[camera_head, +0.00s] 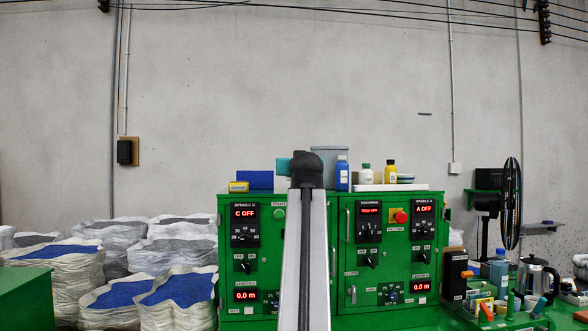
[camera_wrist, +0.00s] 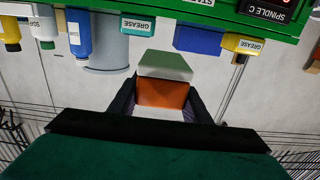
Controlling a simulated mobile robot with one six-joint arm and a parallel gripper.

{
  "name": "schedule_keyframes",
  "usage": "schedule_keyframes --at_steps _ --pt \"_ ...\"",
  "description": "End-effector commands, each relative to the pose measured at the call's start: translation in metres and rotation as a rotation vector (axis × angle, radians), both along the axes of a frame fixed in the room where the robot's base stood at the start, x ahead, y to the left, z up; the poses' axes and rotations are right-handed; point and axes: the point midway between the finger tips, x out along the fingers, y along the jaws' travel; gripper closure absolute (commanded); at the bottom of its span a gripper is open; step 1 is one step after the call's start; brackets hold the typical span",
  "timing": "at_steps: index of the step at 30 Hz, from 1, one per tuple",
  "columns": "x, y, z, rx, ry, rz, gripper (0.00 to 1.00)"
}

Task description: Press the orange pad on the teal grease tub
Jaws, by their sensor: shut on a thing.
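In the wrist view the picture is upside down. My gripper (camera_wrist: 163,98) is shut on a block with an orange pad (camera_wrist: 162,93) and a grey-green end (camera_wrist: 165,66); its dark fingers flank it on both sides. The teal grease tub (camera_wrist: 138,17) stands on the green cabinet top, with a white GREASE label, above the block in the picture. The block appears apart from the tub; the exact gap cannot be told.
Beside the tub stand a grey bin (camera_wrist: 104,52) and a blue bottle (camera_wrist: 79,35) on one side. A blue block (camera_wrist: 198,38) and a yellow grease tub (camera_wrist: 243,43) are on the other. The green cabinet (camera_head: 378,262) carries dials and a red button (camera_head: 400,217).

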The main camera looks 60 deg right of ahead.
Motion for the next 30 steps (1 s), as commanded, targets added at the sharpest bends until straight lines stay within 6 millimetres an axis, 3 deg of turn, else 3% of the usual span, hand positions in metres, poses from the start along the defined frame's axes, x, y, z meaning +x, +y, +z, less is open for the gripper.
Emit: schedule_keyframes --at_steps 8,15,22,30 --pt "0.0 0.0 0.002 -0.001 -0.001 0.0 0.81" --pt "0.005 -0.006 0.017 -0.002 -0.001 0.006 0.81" --pt "0.02 -0.043 0.041 0.0 -0.001 0.014 0.81" --pt "0.031 -0.086 0.055 0.0 0.0 0.015 0.81"
